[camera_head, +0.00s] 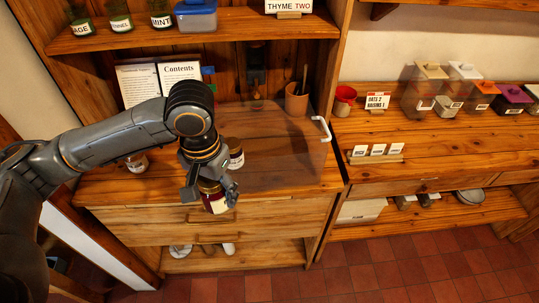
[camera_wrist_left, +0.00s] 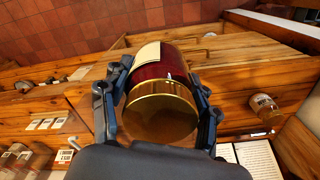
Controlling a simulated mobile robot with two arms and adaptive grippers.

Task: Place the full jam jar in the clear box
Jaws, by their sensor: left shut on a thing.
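My left gripper (camera_head: 222,198) is shut on a jam jar (camera_head: 213,202) with a gold lid, dark red contents and a cream label; the jar also fills the middle of the left wrist view (camera_wrist_left: 160,95). The jar is held in front of the counter's edge, above the drawers. The clear box (camera_head: 285,150) stands on the counter, right of and behind the gripper, with a white handle at its right. Another jar (camera_head: 236,158) shows behind the gripper; I cannot tell whether it is inside the box. A third, pale jar (camera_head: 137,163) stands left, partly behind my arm.
An open book (camera_head: 181,75) leans at the back of the counter. A terracotta pot (camera_head: 296,102) stands behind the box. Labelled jars (camera_head: 161,17) line the shelf above.

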